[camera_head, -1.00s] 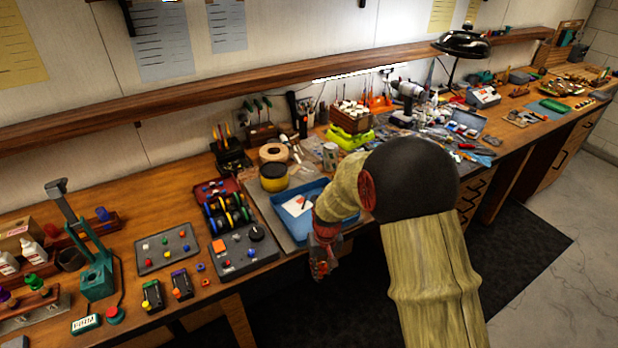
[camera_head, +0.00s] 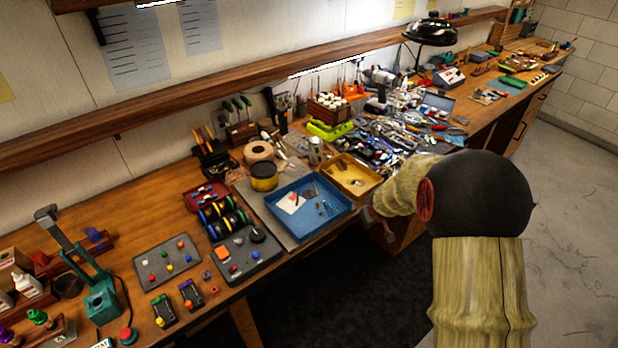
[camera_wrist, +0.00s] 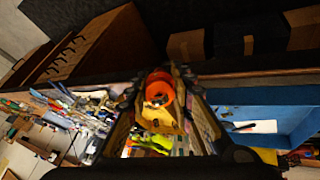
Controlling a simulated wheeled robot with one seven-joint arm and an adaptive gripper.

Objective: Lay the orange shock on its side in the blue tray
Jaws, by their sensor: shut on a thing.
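The blue tray (camera_head: 335,220) lies on the bench in the head view, with a white-and-orange card and small parts inside. My gripper (camera_head: 386,232) is at the bench's front edge, to the right of the blue tray and mostly hidden by my arm. In the wrist view my gripper (camera_wrist: 158,88) is shut on the orange shock (camera_wrist: 163,80), whose round orange coil shows between the fingers. The blue tray (camera_wrist: 285,108) shows to the right there, apart from the shock.
A yellow tray (camera_head: 372,178) stands right of the blue tray, close to my arm. A yellow-and-black tub (camera_head: 264,178) and a tape roll (camera_head: 258,152) stand behind the blue tray. Crowded tools fill the bench beyond.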

